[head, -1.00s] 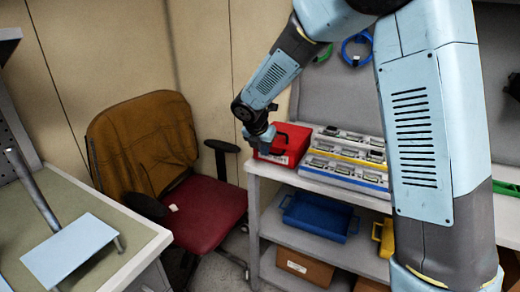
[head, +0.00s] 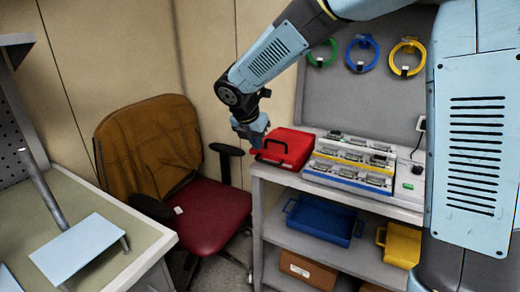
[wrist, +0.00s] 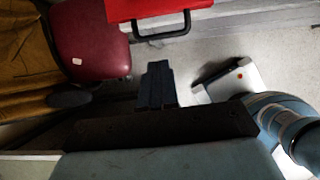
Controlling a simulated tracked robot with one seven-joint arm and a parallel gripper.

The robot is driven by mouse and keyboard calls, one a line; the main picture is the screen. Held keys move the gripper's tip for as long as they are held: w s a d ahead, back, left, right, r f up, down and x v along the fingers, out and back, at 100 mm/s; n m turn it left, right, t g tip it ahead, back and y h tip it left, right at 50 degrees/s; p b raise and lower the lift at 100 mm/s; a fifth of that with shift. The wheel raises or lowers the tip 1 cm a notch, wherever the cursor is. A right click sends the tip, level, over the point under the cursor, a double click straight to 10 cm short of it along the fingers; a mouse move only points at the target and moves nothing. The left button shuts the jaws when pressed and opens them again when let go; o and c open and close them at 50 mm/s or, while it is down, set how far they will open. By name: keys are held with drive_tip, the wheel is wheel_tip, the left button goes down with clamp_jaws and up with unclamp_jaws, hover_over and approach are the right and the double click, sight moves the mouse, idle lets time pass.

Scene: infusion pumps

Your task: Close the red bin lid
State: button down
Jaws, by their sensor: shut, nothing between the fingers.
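The red bin (head: 288,147) stands at the left end of the shelf unit's top, with a dark handle on its front. A red lid surface covers its top and looks down or nearly down; I cannot tell whether it sits flush. My gripper (head: 255,138) is shut and empty, just left of the bin and slightly above it in the head view. In the wrist view my gripper (wrist: 157,82) points towards the bin's red edge (wrist: 150,9) and handle, with a visible gap. The bin's interior is not visible.
Trays of small devices (head: 352,160) stand right of the bin. A blue bin (head: 322,220) and a yellow bin (head: 402,243) are on the shelf below. A chair (head: 205,215) stands left of the shelf unit. A workbench (head: 85,200) fills the left foreground.

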sight(271, 158)
drive_tip(key=s+a, duration=0.1)
drive_tip(key=s, duration=0.4)
drive_tip(key=w+d+f, duration=0.2)
drive_tip(key=w+f, duration=0.5)
drive_tip(key=f, duration=0.1)
drive_tip(key=shift+w+d, duration=0.3)
drive_tip(key=shift+d, duration=0.1)
drive_tip(key=shift+w+d, duration=0.4)
drive_tip(key=shift+w, duration=0.45)
drive_tip(key=shift+w+d, duration=0.35)
drive_tip(key=shift+w, duration=0.45)
drive_tip(key=shift+w+d, duration=0.4)
drive_tip(key=shift+w, duration=0.45)
drive_tip(key=shift+s, duration=0.1)
